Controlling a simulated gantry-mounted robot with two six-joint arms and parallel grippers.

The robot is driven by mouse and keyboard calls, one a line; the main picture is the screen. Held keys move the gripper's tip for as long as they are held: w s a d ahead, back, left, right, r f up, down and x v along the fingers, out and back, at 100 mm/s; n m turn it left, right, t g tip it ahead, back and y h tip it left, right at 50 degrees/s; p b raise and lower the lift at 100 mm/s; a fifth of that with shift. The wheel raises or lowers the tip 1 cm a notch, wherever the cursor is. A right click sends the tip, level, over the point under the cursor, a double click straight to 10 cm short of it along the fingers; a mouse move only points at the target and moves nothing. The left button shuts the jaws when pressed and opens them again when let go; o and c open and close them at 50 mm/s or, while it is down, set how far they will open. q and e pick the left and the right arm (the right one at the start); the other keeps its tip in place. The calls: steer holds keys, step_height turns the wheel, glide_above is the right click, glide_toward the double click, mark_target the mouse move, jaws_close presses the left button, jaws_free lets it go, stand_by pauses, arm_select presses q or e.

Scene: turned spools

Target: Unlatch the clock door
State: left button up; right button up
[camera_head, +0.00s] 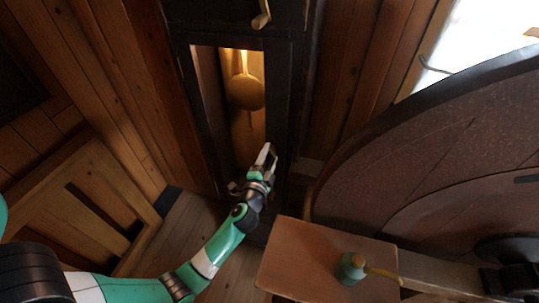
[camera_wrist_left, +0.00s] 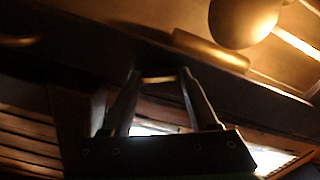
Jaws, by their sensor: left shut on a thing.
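The clock door (camera_head: 279,85) is a tall dark frame around a lit narrow opening, and it looks closed. A round brass pendulum (camera_head: 247,92) hangs inside; it also shows in the left wrist view (camera_wrist_left: 243,20). My left gripper (camera_head: 267,152) is at the lower right of the door frame. In the left wrist view its two fingers (camera_wrist_left: 159,76) reach up to the dark frame and are shut on a small pale brass-coloured piece, seemingly the latch (camera_wrist_left: 159,79). Most of the latch is hidden, so its turn cannot be told. My right gripper is not in view.
A brass crank (camera_head: 261,19) sticks out above the door. A large dark round wheel (camera_head: 400,150) fills the right side. A wooden block (camera_head: 300,255) with a green knob-like piece (camera_head: 351,268) stands near the front. A wooden panel (camera_head: 90,200) is at left.

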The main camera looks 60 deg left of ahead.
arm_select(q)
steer(key=m+p, duration=0.1)
steer(key=m, duration=0.3)
steer(key=shift+m, duration=0.4)
stand_by(0.4)
steer(key=o, duration=1.4)
steer(key=v, duration=1.1)
steer(key=shift+s+d, duration=0.2)
steer(key=shift+s, duration=0.05)
